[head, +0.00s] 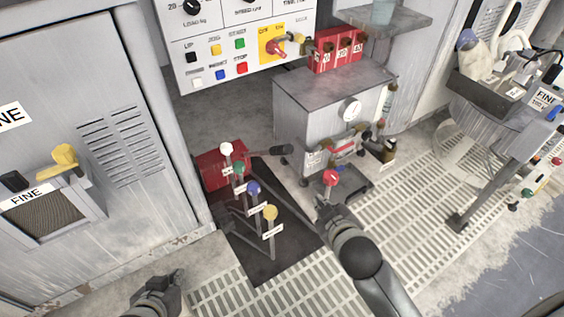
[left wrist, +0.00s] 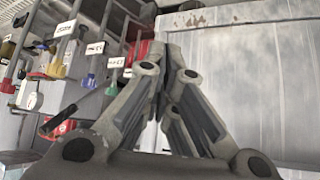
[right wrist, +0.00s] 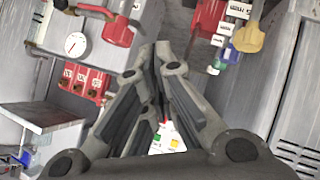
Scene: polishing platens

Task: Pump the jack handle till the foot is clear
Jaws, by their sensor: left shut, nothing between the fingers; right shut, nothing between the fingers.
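A red jack body (head: 212,172) stands on a dark mat beside the grey cabinet in the head view. A dark bar with a black grip (head: 281,150) reaches right from near it; it looks like the jack handle. The levers partly cover the jack, and I cannot tell which foot it bears on. My right gripper (head: 323,205) is shut and empty, just below a red knob (head: 333,177); I cannot tell whether they touch. My left gripper (head: 178,277) is shut and empty, low near the cabinet's base, apart from the jack.
Tagged levers with white (head: 226,148), green, blue and yellow (head: 270,212) knobs rise from the dark mat (head: 262,268) between my grippers. A grey machine with a gauge (head: 349,110) stands behind. The grated floor (head: 415,215) at right is mostly clear.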

